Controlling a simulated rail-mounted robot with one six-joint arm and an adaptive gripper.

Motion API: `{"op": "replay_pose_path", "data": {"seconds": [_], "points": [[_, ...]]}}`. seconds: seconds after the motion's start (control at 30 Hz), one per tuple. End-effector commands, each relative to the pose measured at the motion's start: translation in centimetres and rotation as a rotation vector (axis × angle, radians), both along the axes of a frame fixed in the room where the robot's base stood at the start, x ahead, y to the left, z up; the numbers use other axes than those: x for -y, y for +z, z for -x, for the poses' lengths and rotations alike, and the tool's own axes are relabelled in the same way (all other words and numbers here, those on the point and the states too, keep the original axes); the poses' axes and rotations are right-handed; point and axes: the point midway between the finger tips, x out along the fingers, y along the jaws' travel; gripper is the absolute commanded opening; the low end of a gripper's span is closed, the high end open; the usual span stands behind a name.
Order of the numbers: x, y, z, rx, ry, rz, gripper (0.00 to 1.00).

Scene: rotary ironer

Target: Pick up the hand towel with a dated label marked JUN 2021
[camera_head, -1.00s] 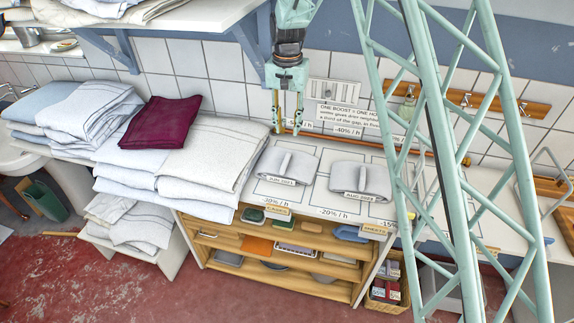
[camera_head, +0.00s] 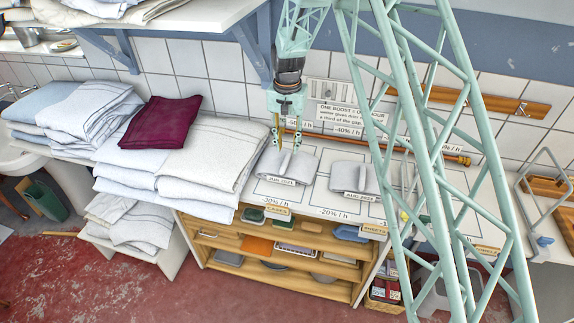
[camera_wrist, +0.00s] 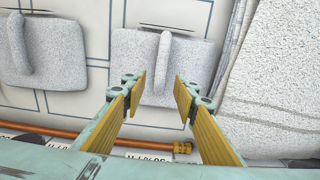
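The grey hand towel (camera_head: 290,164) with a label (camera_head: 278,181) that appears to read JUN 2021 lies on the white counter. It has a raised ridge in its middle and also shows in the wrist view (camera_wrist: 175,75). A second grey towel (camera_head: 372,180), labelled with what looks like AUG 2022, lies to its right; in the wrist view it is at the left (camera_wrist: 60,45). My gripper (camera_head: 287,150) is above the back part of the JUN 2021 towel, pointing down. Its yellow fingers (camera_wrist: 159,92) are apart with nothing held, and the ridge lies ahead between them.
Stacks of white linen (camera_head: 208,152) stand close to the left, with a dark red cloth (camera_head: 160,121) on top. A copper pipe (camera_head: 375,145) runs along the wall behind. A white shelf (camera_head: 190,20) overhangs at upper left.

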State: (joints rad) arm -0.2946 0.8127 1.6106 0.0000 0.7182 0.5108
Motion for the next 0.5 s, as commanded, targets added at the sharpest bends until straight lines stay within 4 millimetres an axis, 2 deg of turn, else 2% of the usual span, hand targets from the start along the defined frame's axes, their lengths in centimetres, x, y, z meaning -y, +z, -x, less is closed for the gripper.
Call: {"op": "replay_pose_path", "data": {"seconds": [0.3,0.5], "points": [[0.0,-0.1,0.0,0.0,0.0,0.0,0.27],[0.0,-1.0,0.0,-0.002,0.0,0.001,0.27]]}}
